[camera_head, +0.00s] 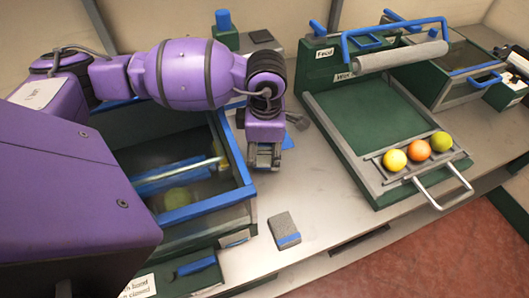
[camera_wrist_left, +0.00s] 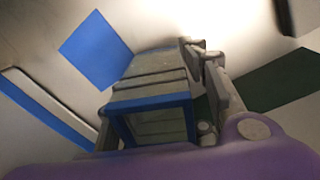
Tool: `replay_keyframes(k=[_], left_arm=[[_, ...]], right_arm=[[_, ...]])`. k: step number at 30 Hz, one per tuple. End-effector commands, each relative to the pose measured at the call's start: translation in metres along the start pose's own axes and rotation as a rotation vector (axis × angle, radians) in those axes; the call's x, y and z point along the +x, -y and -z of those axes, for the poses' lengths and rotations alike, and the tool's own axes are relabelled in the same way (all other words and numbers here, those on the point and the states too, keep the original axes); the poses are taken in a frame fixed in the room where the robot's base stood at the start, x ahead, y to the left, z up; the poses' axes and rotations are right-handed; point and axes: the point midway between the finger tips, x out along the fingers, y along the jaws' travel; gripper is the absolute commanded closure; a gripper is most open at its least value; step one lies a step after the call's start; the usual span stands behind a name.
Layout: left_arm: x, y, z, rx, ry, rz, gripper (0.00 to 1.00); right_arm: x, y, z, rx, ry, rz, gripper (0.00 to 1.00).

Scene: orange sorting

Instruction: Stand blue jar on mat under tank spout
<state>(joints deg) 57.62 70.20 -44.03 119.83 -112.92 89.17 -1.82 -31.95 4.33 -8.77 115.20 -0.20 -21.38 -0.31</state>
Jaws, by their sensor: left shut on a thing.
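My left gripper (camera_head: 263,157) points down over the steel bench, between the blue-rimmed bin and the green press. In the left wrist view the left gripper (camera_wrist_left: 160,105) is shut on a grey, box-shaped jar with a blue rim (camera_wrist_left: 152,103); its open mouth faces the camera. In the head view I cannot make out the jar behind the gripper. A flat blue square (camera_wrist_left: 95,50) lies on the bench in the wrist view, apart from the jar; a blue patch (camera_head: 288,141) shows beside the gripper in the head view. I cannot identify the tank spout. My right gripper is not in view.
The blue-rimmed bin (camera_head: 205,211) holds a blurred green fruit. A grey block with a blue stripe (camera_head: 284,226) lies in front. The green press (camera_head: 372,118) carries several fruits on its front tray. A dark pad (camera_head: 261,36) lies behind, next to a green box (camera_head: 225,40).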

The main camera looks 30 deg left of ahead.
Motion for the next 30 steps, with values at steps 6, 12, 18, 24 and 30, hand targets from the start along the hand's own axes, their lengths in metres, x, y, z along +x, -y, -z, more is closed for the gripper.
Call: replay_keyframes(k=[6, 12, 18, 24, 30], left_arm=[[0.014, 0.0, -0.001, 0.0, 0.002, -0.003, 0.9], [0.016, 0.001, -0.001, 0.0, 0.001, -0.001, 0.9], [0.017, 0.001, -0.001, 0.0, 0.0, -0.001, 0.39], [0.017, 0.001, -0.001, -0.001, 0.0, -0.001, 0.18], [0.016, 0.001, -0.001, -0.001, 0.0, -0.002, 0.18]], right_arm=[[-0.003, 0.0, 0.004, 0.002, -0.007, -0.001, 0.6], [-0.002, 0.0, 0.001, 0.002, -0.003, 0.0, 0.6], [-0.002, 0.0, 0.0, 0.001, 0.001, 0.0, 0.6], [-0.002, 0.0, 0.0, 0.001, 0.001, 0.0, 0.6], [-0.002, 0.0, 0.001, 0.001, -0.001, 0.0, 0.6]])
